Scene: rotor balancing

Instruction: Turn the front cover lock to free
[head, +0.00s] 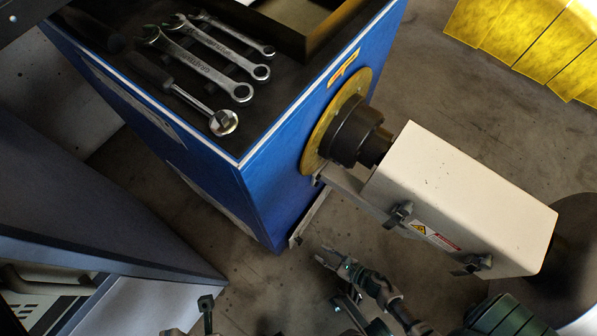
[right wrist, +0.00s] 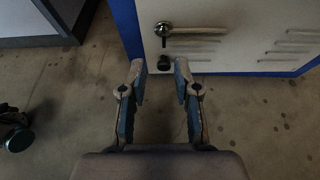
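In the right wrist view, a pale cover panel (right wrist: 240,14) on a blue-edged cabinet fills the top. It carries a metal lever handle (right wrist: 190,30) with a round base. A small dark round lock (right wrist: 164,63) sits below that base; its setting is too small to read. My right gripper (right wrist: 160,72) is open and empty, its fingers apart, with the lock showing beyond the gap. In the head view my right gripper (head: 328,260) is low, beside the blue cabinet (head: 275,185). Part of my left gripper (head: 205,308) shows at the bottom edge, mostly cut off.
Several wrenches (head: 205,65) lie on the cabinet top. A white box (head: 465,205) with latches stands out at right beside a dark shaft (head: 355,135) and a yellow ring. Grey furniture (head: 95,245) is at left. Yellow panels (head: 530,40) stand at top right. Floor between is bare.

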